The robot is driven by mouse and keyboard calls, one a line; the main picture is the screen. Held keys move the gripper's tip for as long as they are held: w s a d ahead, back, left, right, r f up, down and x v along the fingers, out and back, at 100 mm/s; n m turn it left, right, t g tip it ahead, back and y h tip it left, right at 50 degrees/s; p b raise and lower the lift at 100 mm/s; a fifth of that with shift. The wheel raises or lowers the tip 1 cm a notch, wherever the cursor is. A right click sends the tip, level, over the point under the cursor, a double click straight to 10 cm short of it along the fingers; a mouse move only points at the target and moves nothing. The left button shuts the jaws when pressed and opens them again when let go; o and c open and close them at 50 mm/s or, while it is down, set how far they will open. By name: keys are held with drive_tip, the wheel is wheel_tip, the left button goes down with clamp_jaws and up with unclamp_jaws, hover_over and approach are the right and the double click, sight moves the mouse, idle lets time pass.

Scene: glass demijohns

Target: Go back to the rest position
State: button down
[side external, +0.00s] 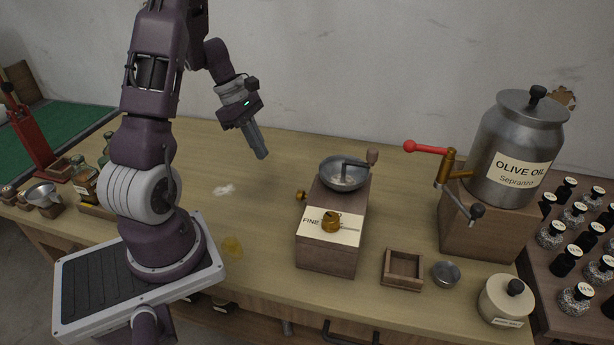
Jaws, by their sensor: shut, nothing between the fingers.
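My gripper (262,155) shows in the side external view, left of the picture's middle. It hangs in the air above the back part of the wooden table (285,150), tilted down and to the right. Its fingers are together and hold nothing. It is to the left of and behind the wooden grinder (330,250), clear of it. No object touches the gripper.
The grinder carries a metal bowl (345,174) with a crank. An olive oil canister (515,150) with a red-handled tap (428,148) stands at right. A small wooden box (403,270), metal cup (446,273) and lidded jar (505,300) are in front. Bottles fill the right rack.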

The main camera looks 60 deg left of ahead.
drive_tip(key=w+d+r+m, duration=0.2)
drive_tip(key=d+r+m, duration=1)
drive_tip(key=d, duration=0.4)
drive_tip(key=s+d+r+m+t+y, duration=0.2)
drive_tip(key=s+d+r+m, duration=0.4)
drive_tip(key=s+d+m, duration=0.4)
drive_tip(key=s+m+y, duration=0.1)
drive_tip(key=s+m, duration=0.2)
drive_tip(key=shift+d+r+t, duration=0.15)
drive_tip(key=shift+d+t, duration=0.1)
drive_tip(key=shift+t, duration=0.15)
